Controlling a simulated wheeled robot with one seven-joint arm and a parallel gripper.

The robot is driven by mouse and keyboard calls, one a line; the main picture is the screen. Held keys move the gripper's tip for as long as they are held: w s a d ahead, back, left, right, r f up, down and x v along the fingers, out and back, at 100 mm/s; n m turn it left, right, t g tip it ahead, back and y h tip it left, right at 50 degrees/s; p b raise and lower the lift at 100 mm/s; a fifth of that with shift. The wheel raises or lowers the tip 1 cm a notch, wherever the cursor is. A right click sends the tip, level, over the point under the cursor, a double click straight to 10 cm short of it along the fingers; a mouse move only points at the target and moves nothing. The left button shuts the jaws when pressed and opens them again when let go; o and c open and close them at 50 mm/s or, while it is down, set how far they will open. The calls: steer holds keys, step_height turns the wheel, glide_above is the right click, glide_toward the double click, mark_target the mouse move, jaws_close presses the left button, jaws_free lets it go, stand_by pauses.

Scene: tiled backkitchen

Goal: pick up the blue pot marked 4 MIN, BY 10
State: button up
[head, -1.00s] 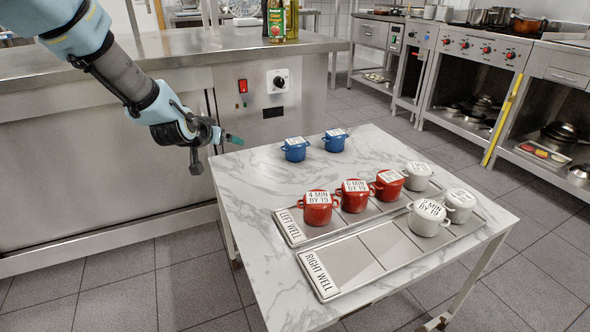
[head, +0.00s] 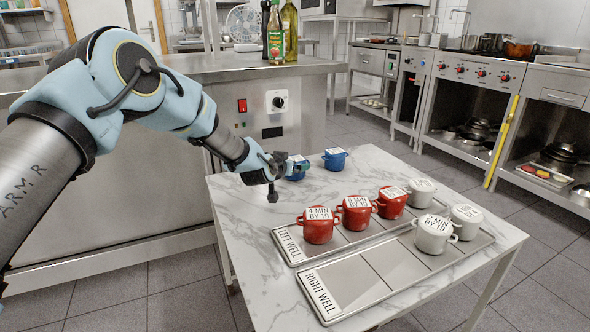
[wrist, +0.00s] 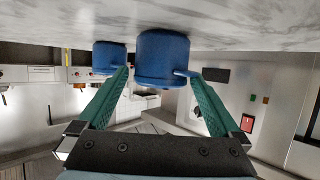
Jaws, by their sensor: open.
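Two blue pots stand at the back edge of the marble-topped table. The left blue pot (head: 296,175) is partly hidden by my gripper (head: 298,166) in the head view. The right blue pot (head: 335,161) stands clear just behind it. Their lid labels are too small or hidden to read, so I cannot tell which says 4 MIN, BY 10. In the wrist view, which is upside down, the nearer blue pot (wrist: 162,58) lies ahead between the open green fingers (wrist: 160,82), a handle close to the right finger. The other blue pot (wrist: 108,57) is farther left. The gripper holds nothing.
Three red pots (head: 318,228) stand in the LEFT WELL tray (head: 287,244). Several white pots (head: 434,235) stand at the right ends of this and the RIGHT WELL tray (head: 320,293). A steel counter (head: 240,65) with bottles is behind. The table's left front is bare.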

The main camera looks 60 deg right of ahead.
steer(key=shift+x, duration=1.75)
steer(key=shift+c, duration=0.2)
steer(key=c, duration=1.4)
steer(key=shift+r, duration=0.1)
